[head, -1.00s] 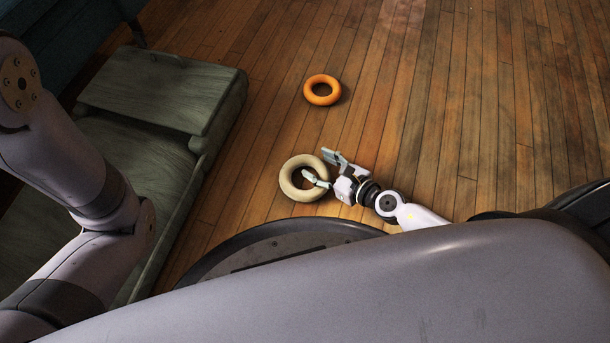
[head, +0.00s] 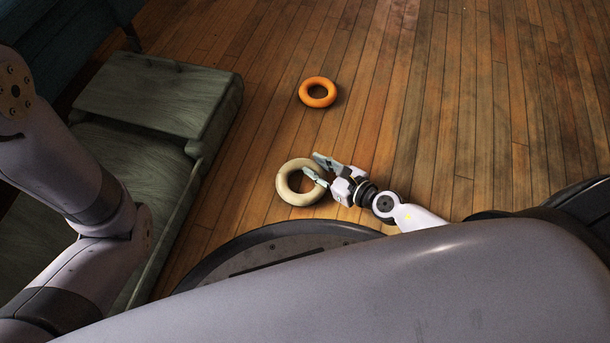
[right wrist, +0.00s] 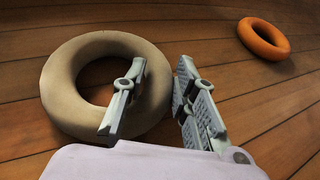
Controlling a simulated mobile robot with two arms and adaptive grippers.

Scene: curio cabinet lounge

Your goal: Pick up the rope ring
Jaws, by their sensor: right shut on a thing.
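The rope ring (head: 284,188) is a thick beige ring lying on the wooden floor in front of my base. My right gripper (head: 317,166) reaches it from the right in the head view and is shut on its right side. In the right wrist view, the ring (right wrist: 61,92) has one finger of the gripper (right wrist: 160,95) over its hole and the other outside its rim, with the ring's band between them. My left gripper is out of view; only my left arm shows.
An orange ring (head: 318,92) lies on the floor beyond the rope ring, and also shows in the right wrist view (right wrist: 263,38). A low green upholstered piece (head: 150,95) stands on the left. The floor (head: 450,110) to the right is clear.

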